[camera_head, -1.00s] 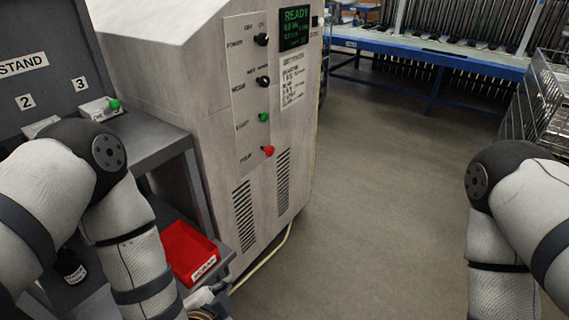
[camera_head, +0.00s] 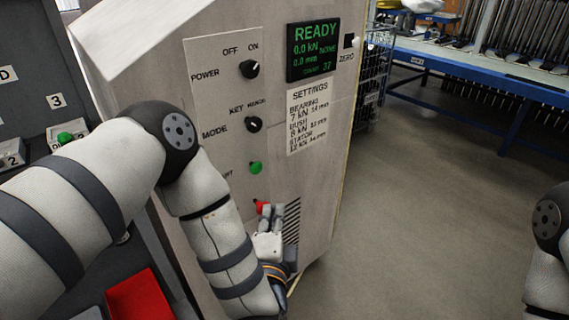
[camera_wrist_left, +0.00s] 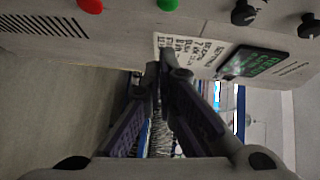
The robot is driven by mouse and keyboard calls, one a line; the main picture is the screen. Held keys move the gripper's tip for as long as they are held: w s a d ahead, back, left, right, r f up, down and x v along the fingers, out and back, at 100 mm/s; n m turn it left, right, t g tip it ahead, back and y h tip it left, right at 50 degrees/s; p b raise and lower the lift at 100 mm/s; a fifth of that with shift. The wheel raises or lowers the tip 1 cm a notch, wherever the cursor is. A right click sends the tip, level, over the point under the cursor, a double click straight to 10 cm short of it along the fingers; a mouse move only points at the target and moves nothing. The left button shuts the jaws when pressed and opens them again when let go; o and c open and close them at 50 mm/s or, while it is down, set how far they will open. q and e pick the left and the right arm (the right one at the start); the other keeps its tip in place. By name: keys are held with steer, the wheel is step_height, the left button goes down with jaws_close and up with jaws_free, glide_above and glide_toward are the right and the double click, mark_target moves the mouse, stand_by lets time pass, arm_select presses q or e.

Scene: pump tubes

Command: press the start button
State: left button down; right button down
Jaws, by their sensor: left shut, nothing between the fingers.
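The green start button (camera_head: 255,168) sits on the machine's front panel, its label partly hidden by my left arm. It also shows at the top edge of the left wrist view (camera_wrist_left: 167,4). Below it is a red button (camera_head: 262,207), partly covered by my left gripper (camera_head: 272,210). That gripper is shut and empty, lower than the green button and apart from it. In the left wrist view the closed fingertips (camera_wrist_left: 160,72) point past the panel, with the green button above them. My right gripper is out of view; only part of that arm shows at the right.
Above the green button are the mode knob (camera_head: 253,124), the power knob (camera_head: 249,69) and a display (camera_head: 313,50) reading READY. A settings sheet (camera_head: 307,115) is beside them. A red bin (camera_head: 140,300) is at lower left. The floor (camera_head: 420,200) to the right is clear.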

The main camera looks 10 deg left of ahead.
mark_target(256, 168)
arm_select(q)
steer(key=shift+w+d+r, duration=0.1)
steer(key=shift+w+r, duration=0.15)
steer(key=shift+w, duration=0.05)
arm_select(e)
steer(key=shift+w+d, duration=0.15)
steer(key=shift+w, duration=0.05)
arm_select(q)
steer(key=shift+s, duration=0.1)
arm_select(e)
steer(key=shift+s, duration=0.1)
